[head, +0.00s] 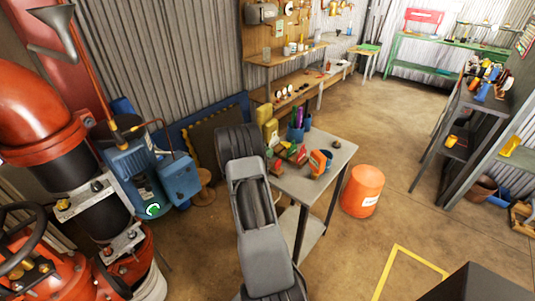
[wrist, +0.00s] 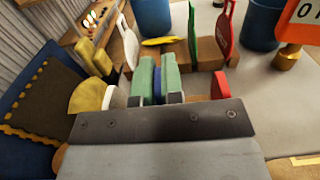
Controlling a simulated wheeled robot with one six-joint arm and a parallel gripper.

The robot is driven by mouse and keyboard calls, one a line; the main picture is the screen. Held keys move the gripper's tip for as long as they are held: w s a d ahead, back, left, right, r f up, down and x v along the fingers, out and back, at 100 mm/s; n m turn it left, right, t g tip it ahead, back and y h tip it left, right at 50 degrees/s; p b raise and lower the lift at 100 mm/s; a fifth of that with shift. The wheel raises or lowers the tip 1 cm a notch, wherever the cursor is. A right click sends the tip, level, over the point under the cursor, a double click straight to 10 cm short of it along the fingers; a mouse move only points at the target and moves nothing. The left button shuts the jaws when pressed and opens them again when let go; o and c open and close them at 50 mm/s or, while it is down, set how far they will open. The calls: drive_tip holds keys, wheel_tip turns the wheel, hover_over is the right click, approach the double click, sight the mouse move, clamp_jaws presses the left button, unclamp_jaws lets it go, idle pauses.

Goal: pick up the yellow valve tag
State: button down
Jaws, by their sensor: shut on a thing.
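In the wrist view my gripper (wrist: 158,72) has its two green finger pads close together, with a narrow blue piece (wrist: 157,86) between them. Its full shape is hidden, so I cannot tell if it is a tag. A rounded yellow piece (wrist: 88,95) stands left of the fingers, beside a white one. Another yellow piece (wrist: 163,41) lies flat beyond the fingertips. I cannot tell which yellow piece is the valve tag. A green tag (wrist: 194,28), a red tag (wrist: 226,28) and a white tag (wrist: 130,38) stand upright around wooden blocks. My arm hides the gripper in the head view.
The grey table (head: 325,168) holds blue cups (head: 326,160) and an orange number sign (wrist: 302,18). An orange bucket (head: 362,192) stands right of it. A blue pump (head: 145,180) and red pipework are at left.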

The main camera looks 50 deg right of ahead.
drive_tip(key=shift+f, duration=0.25)
drive_tip(key=c, duration=1.3)
unclamp_jaws()
drive_tip(key=shift+o, duration=0.2)
drive_tip(key=shift+r, duration=0.1)
